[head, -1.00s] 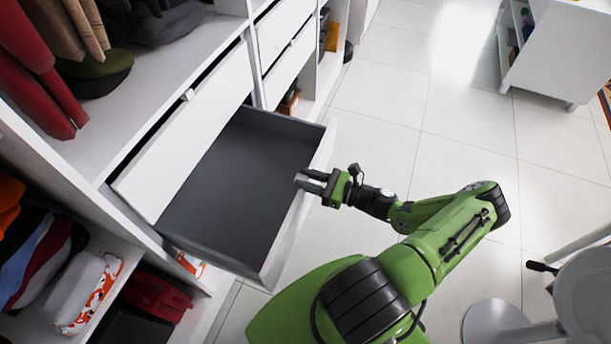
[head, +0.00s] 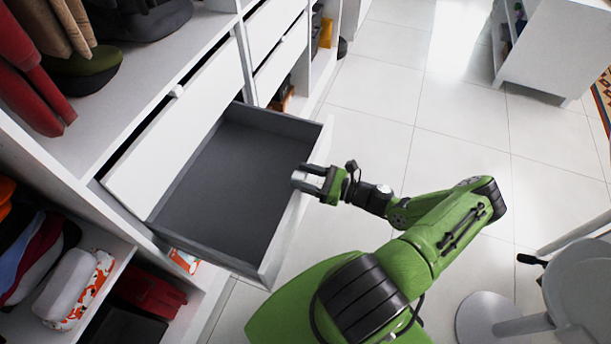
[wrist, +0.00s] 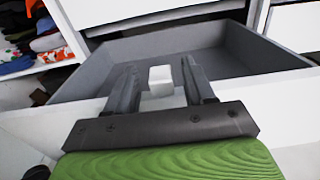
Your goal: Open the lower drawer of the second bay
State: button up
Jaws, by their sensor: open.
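The lower drawer (head: 215,190) of the second bay stands well out from the wardrobe, with its empty grey inside showing. The upper drawer (head: 165,125) above it has a small white knob and sticks out only a little. My gripper (head: 308,180) is at the top edge of the lower drawer's white front. In the wrist view my gripper (wrist: 160,85) has its two fingers apart, with the small white knob (wrist: 160,80) of the lower drawer between them. The drawer's grey interior (wrist: 200,55) lies beyond the fingers. I cannot tell whether the fingers touch the knob.
Left shelves hold folded clothes (head: 35,250) and a red box (head: 150,290). Another bay with drawers (head: 280,60) stands further back. A white cabinet (head: 545,50) is at the upper right and a white stool (head: 585,280) at the lower right. The tiled floor (head: 450,110) between is clear.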

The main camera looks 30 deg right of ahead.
jog(key=v, duration=1.5)
jog(key=shift+s+d, duration=0.25)
jog(key=shift+s, duration=0.1)
jog(key=w+a+r+n+g+h+p, duration=0.1)
jog(key=w+a+r+n+g+h, duration=0.15)
jog(key=a+r+n+g, duration=0.6)
jog(key=w+a+r+n+g+h+p, duration=0.2)
jog(key=a+r+n+g+h, duration=0.3)
jog(key=r+n, duration=0.55)
jog(key=s+a+r+n+t+h, duration=0.1)
jog(key=s+a+r+n+t, duration=0.1)
jog(key=s+a+r+n, duration=0.2)
jog(key=s+a+r+n+t+h+p, duration=0.1)
jog(key=s+a+r+n, duration=0.3)
jog(key=r, duration=0.5)
jog(key=shift+s+a+r+n+t+h, duration=0.15)
jog(key=shift+s+r+n+t+h, duration=0.2)
jog(key=shift+s+n+t+h, duration=0.35)
